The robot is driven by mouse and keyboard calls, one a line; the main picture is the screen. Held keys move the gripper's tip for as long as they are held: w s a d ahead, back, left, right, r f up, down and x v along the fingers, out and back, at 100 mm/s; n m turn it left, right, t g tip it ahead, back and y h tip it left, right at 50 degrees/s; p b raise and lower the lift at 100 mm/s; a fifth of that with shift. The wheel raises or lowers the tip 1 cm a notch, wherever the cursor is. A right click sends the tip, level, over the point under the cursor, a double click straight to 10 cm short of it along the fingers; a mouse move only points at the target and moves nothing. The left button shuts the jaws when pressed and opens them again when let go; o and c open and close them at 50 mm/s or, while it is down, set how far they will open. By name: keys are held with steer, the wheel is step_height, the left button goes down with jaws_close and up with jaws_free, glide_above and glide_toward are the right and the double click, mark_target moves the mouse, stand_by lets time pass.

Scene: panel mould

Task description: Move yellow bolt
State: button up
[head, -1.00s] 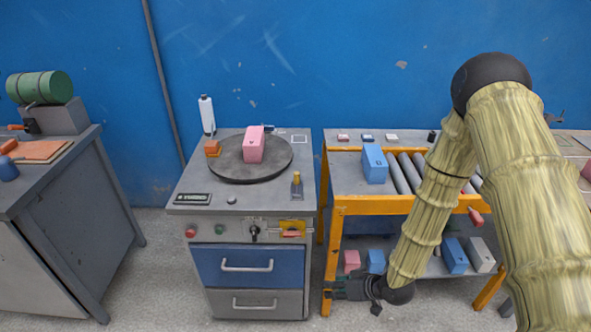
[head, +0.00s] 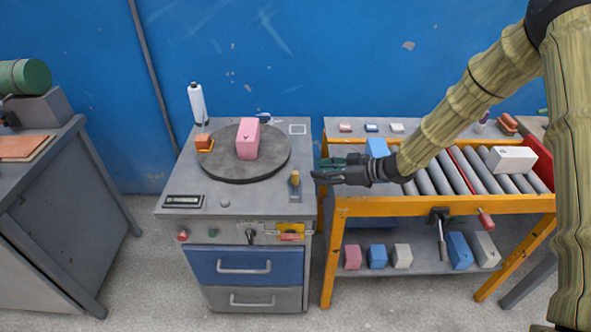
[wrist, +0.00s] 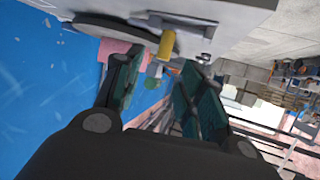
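The yellow bolt (head: 295,177) stands upright on a small grey plate with a slot (head: 295,193), near the right edge of the grey machine top. My gripper (head: 321,170) is just to the right of it, level and pointing left at it, with a gap between. In the wrist view the yellow bolt (wrist: 167,44) shows ahead of the fingertips, near the middle. My gripper's dark green fingers (wrist: 163,65) are spread apart with nothing between them there. The gripper is open and empty.
A round dark turntable (head: 215,169) carries a pink block (head: 248,140). A white bottle (head: 197,103) and an orange block (head: 204,141) stand to its left. The orange-framed roller bench (head: 440,207) is at the right, with a blue block (head: 377,147) behind my gripper.

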mark_target(295, 173)
steer(key=shift+s+a+r, duration=0.1)
steer(key=shift+s+a, duration=0.05)
steer(key=shift+a, duration=0.45)
steer(key=shift+s+a, duration=0.1)
steer(key=shift+a, duration=0.45)
steer(key=x, duration=0.2)
steer(key=p+x, duration=0.1)
steer(key=x, duration=0.3)
steer(key=shift+w+d+f, duration=0.3)
steer(key=shift+w+f, duration=0.05)
steer(key=shift+w, duration=0.05)
steer(key=shift+a+p, duration=0.4)
steer(key=shift+a, duration=0.2)
steer(key=shift+w+a+f, duration=0.25)
steer(key=shift+a+f, duration=0.05)
steer(key=shift+f, duration=0.05)
steer(key=shift+r, duration=0.1)
steer(key=shift+s, duration=0.1)
jaws_close()
